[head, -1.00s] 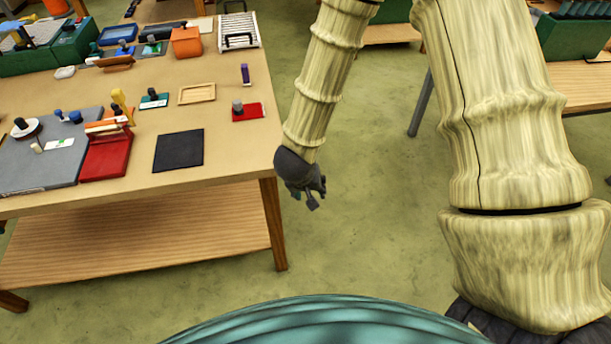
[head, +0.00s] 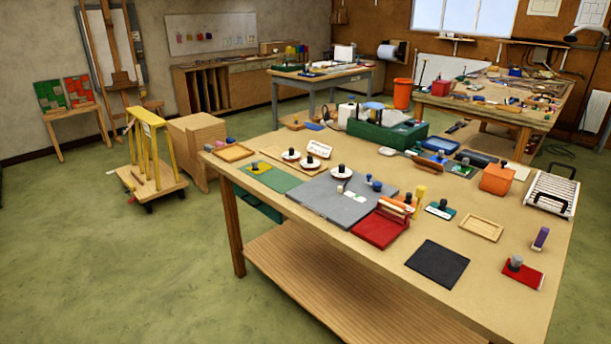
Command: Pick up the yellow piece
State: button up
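A flat yellow piece (head: 259,170) with a dark knob lies near the left end of the workbench (head: 450,322), by a green mat (head: 275,181). A yellow upright object (head: 420,192) stands near the bench's middle, behind the red pad; I cannot tell what it is. A red piece (head: 527,277) with a grey knob lies at the right, and a teal piece (head: 433,210) with a dark knob lies left of the wooden tray. My gripper is not in view.
A grey board (head: 318,200), red pad (head: 379,230), black square (head: 437,264) and wooden tray (head: 481,228) lie on the bench. A green box (head: 375,136) and orange container (head: 496,179) stand behind. A yellow-framed cart (head: 150,185) stands left; the floor in front is clear.

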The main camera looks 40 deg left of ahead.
aim_at(256, 168)
jog(key=z, duration=0.85)
jog(key=i, duration=0.8)
jog(key=u, duration=2)
